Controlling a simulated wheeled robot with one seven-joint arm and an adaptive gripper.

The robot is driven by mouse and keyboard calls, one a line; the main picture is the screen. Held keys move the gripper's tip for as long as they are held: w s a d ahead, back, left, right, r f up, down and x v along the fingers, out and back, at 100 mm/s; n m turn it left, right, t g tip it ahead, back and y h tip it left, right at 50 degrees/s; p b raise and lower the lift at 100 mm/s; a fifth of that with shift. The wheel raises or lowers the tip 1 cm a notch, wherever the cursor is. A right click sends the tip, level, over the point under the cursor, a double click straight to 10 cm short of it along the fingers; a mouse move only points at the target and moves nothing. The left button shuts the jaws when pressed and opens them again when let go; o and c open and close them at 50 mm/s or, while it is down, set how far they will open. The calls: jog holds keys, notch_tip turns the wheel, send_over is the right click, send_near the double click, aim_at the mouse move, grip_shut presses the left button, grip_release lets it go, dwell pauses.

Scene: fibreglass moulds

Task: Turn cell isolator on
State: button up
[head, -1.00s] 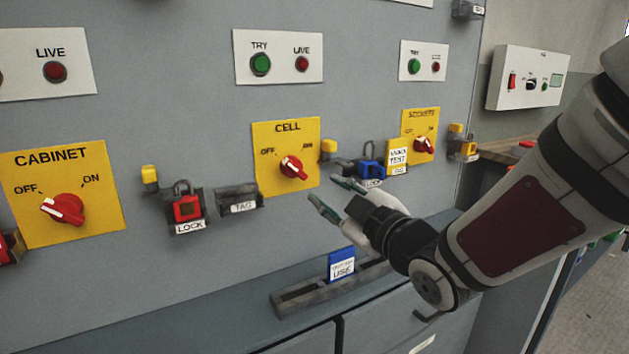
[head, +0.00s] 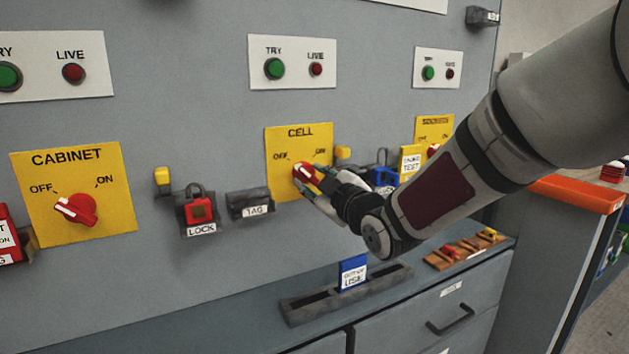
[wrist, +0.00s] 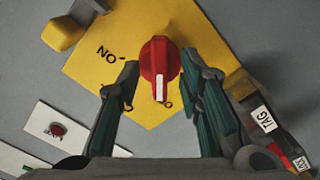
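The cell isolator is a red rotary knob (head: 304,173) on a yellow plate (head: 283,142) marked CELL, OFF and ON. In the wrist view the knob (wrist: 160,60) has its white pointer mark towards the partly hidden OFF lettering; the ON lettering is upside down to the left. My gripper (head: 309,180) is at the knob, with one finger on each side of it. In the wrist view my gripper (wrist: 165,82) is open, with gaps visible between the fingers and the knob. The fingers partly hide the knob in the head view.
A yellow block (head: 343,153) sticks out right of the plate. A tag holder (head: 250,203) and a red lock (head: 201,209) are to the left. The CABINET isolator (head: 76,208) is further left. A blue card (head: 353,272) stands in a slotted holder below.

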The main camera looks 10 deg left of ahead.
jog(key=shift+c, duration=0.3)
grip_shut()
jog(key=m+b, duration=0.1)
jog(key=m, duration=0.5)
jog(key=shift+m, duration=0.3)
jog(key=m, duration=0.5)
jog(key=shift+m+p, duration=0.3)
jog(key=shift+p, duration=0.05)
jog(key=m+p, duration=0.2)
jog(key=m, duration=0.3)
jog(key=shift+m, duration=0.4)
